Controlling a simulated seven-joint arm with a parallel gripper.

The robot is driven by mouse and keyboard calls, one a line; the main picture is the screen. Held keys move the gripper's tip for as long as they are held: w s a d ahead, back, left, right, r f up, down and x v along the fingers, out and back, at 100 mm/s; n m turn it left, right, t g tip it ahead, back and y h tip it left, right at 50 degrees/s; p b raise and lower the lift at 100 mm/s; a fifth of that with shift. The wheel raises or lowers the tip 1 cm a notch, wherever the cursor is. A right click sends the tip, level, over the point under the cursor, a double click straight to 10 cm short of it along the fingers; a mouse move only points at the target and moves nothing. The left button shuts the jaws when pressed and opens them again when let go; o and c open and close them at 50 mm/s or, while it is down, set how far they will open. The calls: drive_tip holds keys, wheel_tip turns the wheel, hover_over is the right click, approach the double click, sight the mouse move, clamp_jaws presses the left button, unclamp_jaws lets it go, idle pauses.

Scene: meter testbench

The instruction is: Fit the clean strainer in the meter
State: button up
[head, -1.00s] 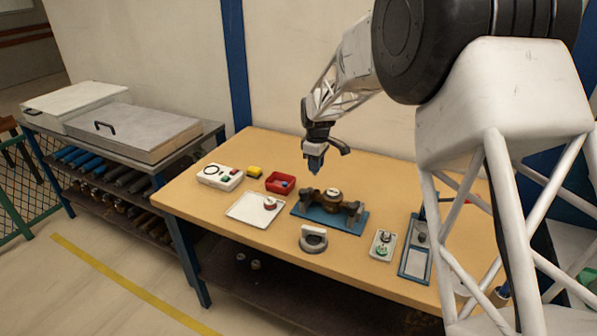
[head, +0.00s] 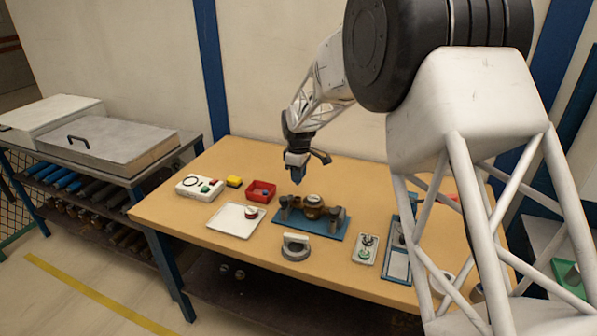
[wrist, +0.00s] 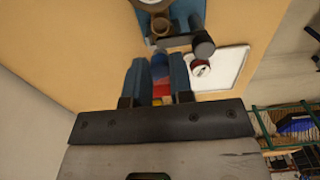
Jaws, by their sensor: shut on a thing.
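The brass-brown meter body (head: 313,207) sits on a blue fixture (head: 333,232) in the middle of the table. Its end and the fixture also show at the top of the wrist view. My gripper (head: 297,181) is above and slightly left of the meter, at the back of the fixture, pointing down. In the wrist view its two blue fingers (wrist: 157,75) are shut on a small blue piece (wrist: 159,66), which I take for the clean strainer. The fingers hide part of it. It is apart from the meter.
A white tray (head: 225,230) holds a red-and-white part. A round handled part (head: 296,252) and a small tray (head: 357,258) lie in front.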

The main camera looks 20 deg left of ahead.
drive_tip(key=shift+f, duration=1.1)
drive_tip(key=shift+f, duration=2.25)
idle(3.3)
drive_tip(key=o, duration=1)
drive_tip(key=shift+o, duration=0.2)
drive_tip(key=shift+r, duration=0.1)
